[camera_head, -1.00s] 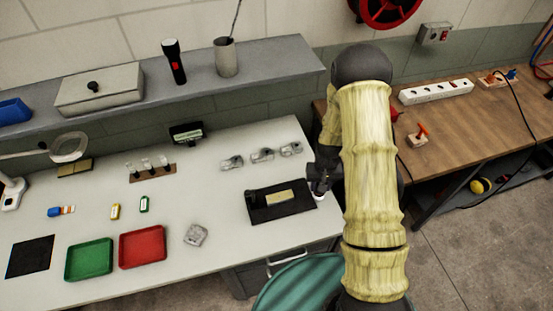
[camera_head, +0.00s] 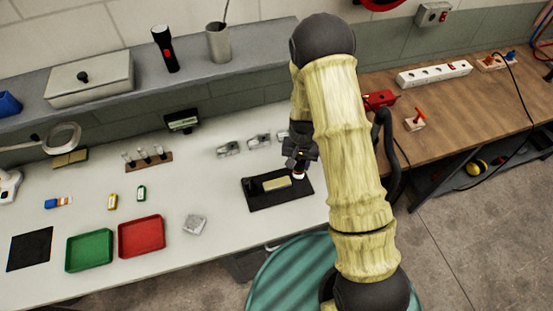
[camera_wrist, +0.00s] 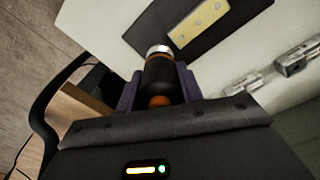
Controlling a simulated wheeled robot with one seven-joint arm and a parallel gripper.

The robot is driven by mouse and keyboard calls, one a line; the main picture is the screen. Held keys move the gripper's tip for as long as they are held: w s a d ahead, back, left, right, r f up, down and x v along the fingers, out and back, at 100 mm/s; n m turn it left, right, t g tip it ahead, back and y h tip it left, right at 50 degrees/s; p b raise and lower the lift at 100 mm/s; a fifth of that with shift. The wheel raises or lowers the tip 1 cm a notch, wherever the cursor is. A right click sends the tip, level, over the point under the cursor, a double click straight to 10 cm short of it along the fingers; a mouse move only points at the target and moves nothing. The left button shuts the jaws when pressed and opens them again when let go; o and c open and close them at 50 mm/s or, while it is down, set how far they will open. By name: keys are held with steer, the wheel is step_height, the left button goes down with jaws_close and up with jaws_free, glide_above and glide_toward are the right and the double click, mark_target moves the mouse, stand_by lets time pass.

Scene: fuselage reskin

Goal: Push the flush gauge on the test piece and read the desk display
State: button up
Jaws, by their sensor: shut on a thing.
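My gripper (camera_head: 299,158) is shut on the flush gauge (camera_wrist: 160,72), a dark cylinder with orange bands and a silver tip. In the head view its pale end (camera_head: 299,174) shows below the fingers, over the right part of a black mat (camera_head: 292,197). The test piece (camera_head: 277,184), a pale yellow strip, lies on this mat, left of the gauge. In the wrist view the strip (camera_wrist: 198,22) has several dots and lies just beyond the tip, apart in the picture. Contact with the mat cannot be told. The desk display (camera_head: 182,121) stands at the back; its reading is too small.
Several clear-grey metal parts (camera_head: 229,147) sit behind the mat. A small black block (camera_head: 252,186) stands at the mat's left. Red (camera_head: 141,237) and green (camera_head: 89,250) trays lie further left. A wooden bench (camera_head: 440,105) stands to the right.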

steer(key=s+a+r+m, duration=0.1)
steer(key=a+r+m, duration=0.2)
steer(key=a, duration=0.4)
steer(key=shift+s+a+r+p, duration=0.15)
steer(key=shift+a+r+p, duration=0.05)
steer(key=shift+r+p, duration=0.15)
steer(key=shift+f, duration=0.1)
steer(key=shift+f+b, duration=2.55)
steer(key=shift+f, duration=0.35)
steer(key=shift+w, duration=0.2)
steer(key=shift+s+a+f, duration=0.1)
steer(key=shift+s+a, duration=0.05)
steer(key=shift+d+f, duration=0.15)
steer(key=shift+d, duration=0.15)
